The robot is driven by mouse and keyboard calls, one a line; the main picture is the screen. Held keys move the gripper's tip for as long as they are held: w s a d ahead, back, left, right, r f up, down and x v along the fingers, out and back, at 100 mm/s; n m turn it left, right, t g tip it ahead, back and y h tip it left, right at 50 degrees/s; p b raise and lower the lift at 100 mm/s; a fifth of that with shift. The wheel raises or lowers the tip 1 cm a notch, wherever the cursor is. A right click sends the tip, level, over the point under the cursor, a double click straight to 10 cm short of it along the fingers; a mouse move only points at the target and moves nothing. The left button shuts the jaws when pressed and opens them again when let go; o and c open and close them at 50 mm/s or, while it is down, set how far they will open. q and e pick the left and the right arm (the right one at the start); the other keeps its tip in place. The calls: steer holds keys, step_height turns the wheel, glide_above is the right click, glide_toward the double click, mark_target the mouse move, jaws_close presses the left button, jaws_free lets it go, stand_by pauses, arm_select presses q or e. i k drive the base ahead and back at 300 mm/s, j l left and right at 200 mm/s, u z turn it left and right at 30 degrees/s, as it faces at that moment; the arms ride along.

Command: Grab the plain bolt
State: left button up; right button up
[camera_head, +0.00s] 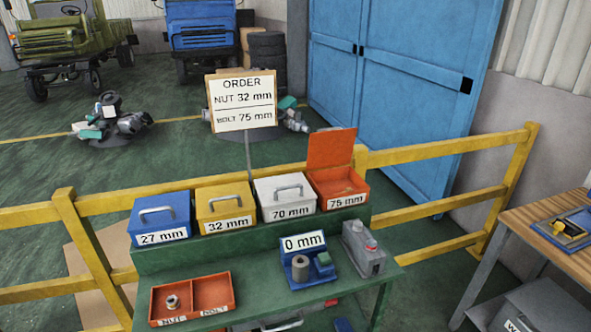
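The order sign (246,100) reads nut 32 mm and bolt 75 mm. The orange 75 mm box (338,200) stands at the right end of the green bench's raised shelf with its lid (331,148) up. Small brownish pieces (346,191) show inside it, too small to tell plain bolts from others. A red tray (192,315) on the lower bench top has a NUT compartment with a nut (172,302) in it and an empty BOLT compartment (211,290). Neither of my grippers is in view.
Closed blue 27 mm (160,216), yellow 32 mm (224,206) and white 70 mm (286,196) boxes share the shelf. A blue 0 mm gauge (303,276) and grey canister (363,250) stand in front. Yellow railing (440,152) runs behind; a wooden table (530,225) is right.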

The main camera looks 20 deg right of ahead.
mark_target(325, 183)
steer(key=i+z, duration=0.1)
steer(key=z, duration=0.3)
steer(key=j+z, duration=0.2)
steer(key=z, duration=0.2)
steer(key=i+j+z, duration=0.15)
steer(key=z, duration=0.25)
steer(key=i+l, duration=0.2)
steer(key=l, duration=0.15)
steer(key=i+l, duration=0.15)
steer(key=l, duration=0.2)
steer(key=i+l, duration=0.2)
steer(key=l, duration=0.2)
steer(key=i+l, duration=0.2)
steer(key=l, duration=0.15)
